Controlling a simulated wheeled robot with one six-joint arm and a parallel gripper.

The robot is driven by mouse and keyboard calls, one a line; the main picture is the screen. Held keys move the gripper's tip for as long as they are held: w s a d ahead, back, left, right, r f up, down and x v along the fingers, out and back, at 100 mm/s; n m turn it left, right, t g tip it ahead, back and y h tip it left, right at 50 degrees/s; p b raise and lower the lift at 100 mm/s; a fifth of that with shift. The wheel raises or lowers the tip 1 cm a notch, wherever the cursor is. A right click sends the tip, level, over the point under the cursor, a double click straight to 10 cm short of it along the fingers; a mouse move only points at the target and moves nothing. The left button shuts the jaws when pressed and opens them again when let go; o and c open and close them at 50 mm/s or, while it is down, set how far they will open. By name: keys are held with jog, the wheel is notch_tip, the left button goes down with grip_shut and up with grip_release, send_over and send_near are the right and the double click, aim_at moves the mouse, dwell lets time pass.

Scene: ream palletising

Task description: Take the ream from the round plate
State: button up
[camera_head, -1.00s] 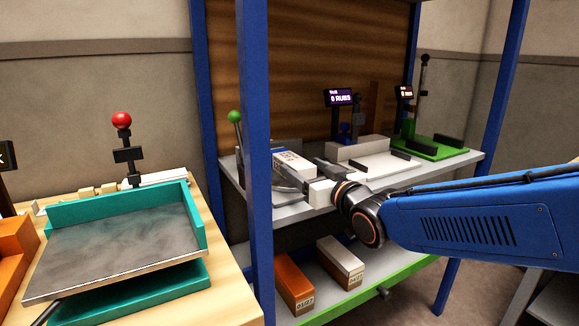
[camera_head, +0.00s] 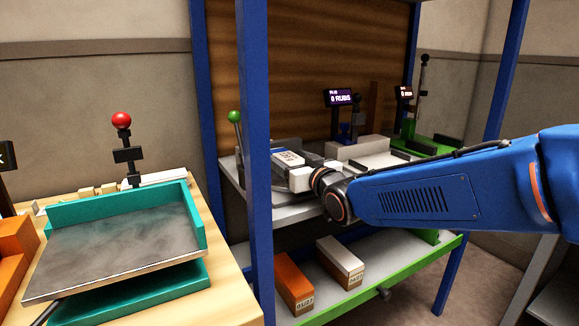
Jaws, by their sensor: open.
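A small white ream with a blue band and dark print (camera_head: 288,157) is on the upper grey shelf, behind the blue post. My gripper (camera_head: 291,166) is in front of it at the same shelf, its dark fingers close to the ream's near side. The jaws are open, and I cannot tell whether they touch the ream. The round plate cannot be made out; the gripper and ream cover that spot.
A blue post (camera_head: 255,160) stands just left of my gripper. A white block (camera_head: 357,149) and a green tray (camera_head: 437,148) stand further right on the shelf. Orange (camera_head: 294,283) and white (camera_head: 341,260) boxes sit below. A teal press (camera_head: 125,212) stands left.

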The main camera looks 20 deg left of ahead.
jog(key=c, duration=1.4)
